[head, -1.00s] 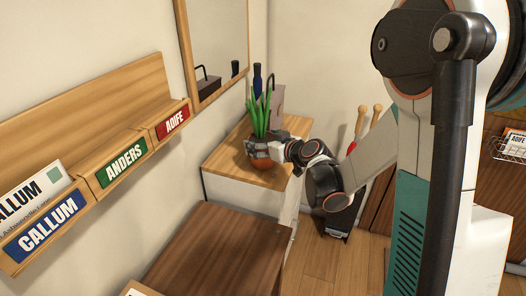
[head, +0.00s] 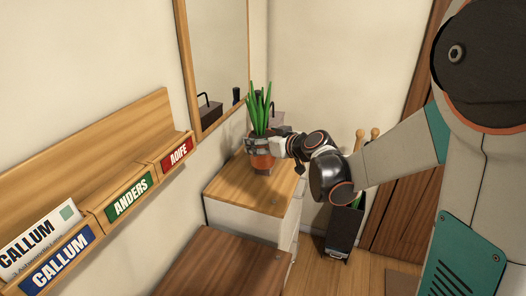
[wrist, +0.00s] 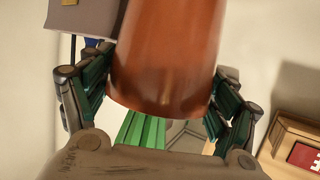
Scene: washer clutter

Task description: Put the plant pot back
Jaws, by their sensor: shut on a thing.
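The plant pot (head: 263,162) is terracotta with upright green leaves (head: 260,108). My gripper (head: 262,146) is shut around the pot near its rim, in front of the mirror corner. The pot is upright over the wooden top of the white cabinet (head: 228,185), towards its back. I cannot tell whether its base touches the top. In the wrist view the pot (wrist: 168,50) fills the space between my two fingers, and my gripper (wrist: 165,75) has a finger on each side of it. Green leaves (wrist: 141,130) show below the pot there.
A grey-brown box-like thing with a handle (head: 278,120) stands behind the pot. A brown wooden surface (head: 225,262) is in front of the cabinet. A mirror (head: 215,55) and a name-labelled rack (head: 100,185) are on the left wall. A dark bin (head: 342,228) stands right of the cabinet.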

